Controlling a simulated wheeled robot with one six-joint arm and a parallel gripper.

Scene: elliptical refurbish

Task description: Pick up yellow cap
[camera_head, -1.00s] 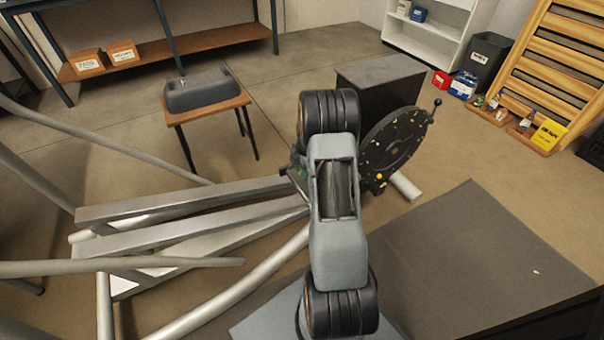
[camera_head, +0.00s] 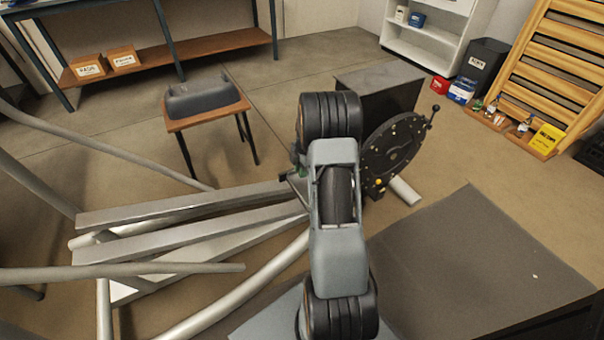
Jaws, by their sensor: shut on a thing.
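A small yellow cap-like spot (camera_head: 379,182) shows on the lower left of the black round disc (camera_head: 396,150) of the elliptical machine, just right of my arm. I cannot tell whether it is the yellow cap of the task. My arm stands upright in the middle of the head view and covers the disc's left side.
Grey rails (camera_head: 185,208) and tubes of the machine fill the left. A small table (camera_head: 208,118) with a dark grey cover (camera_head: 203,97) stands behind. A dark box (camera_head: 380,85) is behind the disc.

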